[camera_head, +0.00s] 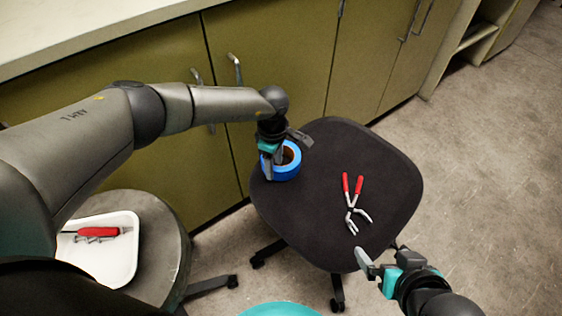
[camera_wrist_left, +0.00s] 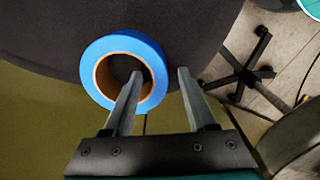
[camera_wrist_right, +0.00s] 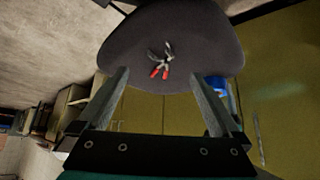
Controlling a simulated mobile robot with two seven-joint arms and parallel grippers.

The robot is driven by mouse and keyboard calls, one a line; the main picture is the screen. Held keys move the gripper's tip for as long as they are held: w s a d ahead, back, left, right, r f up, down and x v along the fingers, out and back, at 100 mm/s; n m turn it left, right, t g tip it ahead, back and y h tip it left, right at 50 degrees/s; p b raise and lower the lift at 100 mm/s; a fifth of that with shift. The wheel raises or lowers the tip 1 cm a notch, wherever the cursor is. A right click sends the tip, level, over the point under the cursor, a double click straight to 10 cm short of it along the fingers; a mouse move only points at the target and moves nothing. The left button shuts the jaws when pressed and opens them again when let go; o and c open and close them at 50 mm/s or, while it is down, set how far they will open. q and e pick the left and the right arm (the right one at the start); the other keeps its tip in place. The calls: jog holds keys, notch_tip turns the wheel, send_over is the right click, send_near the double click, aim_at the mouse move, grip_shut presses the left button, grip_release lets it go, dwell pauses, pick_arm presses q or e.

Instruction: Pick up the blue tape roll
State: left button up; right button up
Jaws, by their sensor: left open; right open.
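The blue tape roll (camera_head: 289,171) lies flat near the left edge of the black seat (camera_head: 322,220). My left gripper (camera_head: 273,163) is open at the roll, pointing down. In the left wrist view, one finger of the gripper (camera_wrist_left: 158,74) overlaps the hole of the roll (camera_wrist_left: 108,45) and the other is outside its rim, with the ring wall between them. I cannot tell how deep the inner finger is. My right gripper (camera_head: 381,252) is open and empty near the seat's front right edge. The roll (camera_wrist_right: 217,84) is partly hidden by a finger in the right wrist view.
Red-handled pliers (camera_head: 352,203) lie on the seat, right of the roll. A white tray (camera_head: 122,252) with a red-handled tool (camera_head: 98,232) sits on a round stool (camera_head: 172,250) at left. Green cabinets (camera_head: 275,60) stand behind. Open floor (camera_head: 480,180) lies at right.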

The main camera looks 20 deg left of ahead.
pick_arm(q)
jog(key=shift+f+b, duration=0.45)
jog(key=shift+f, duration=0.25)
jog(key=shift+f+b, duration=0.45)
jog(key=shift+f, duration=0.3)
pick_arm(e)
jog(key=w+a+t, duration=0.1)
jog(key=a+t+y, duration=0.1)
jog(key=w+a+t+y, duration=0.1)
jog(key=a, duration=0.1)
jog(key=shift+w+r, duration=0.1)
jog(key=shift+w, duration=0.2)
pick_arm(q)
grip_shut()
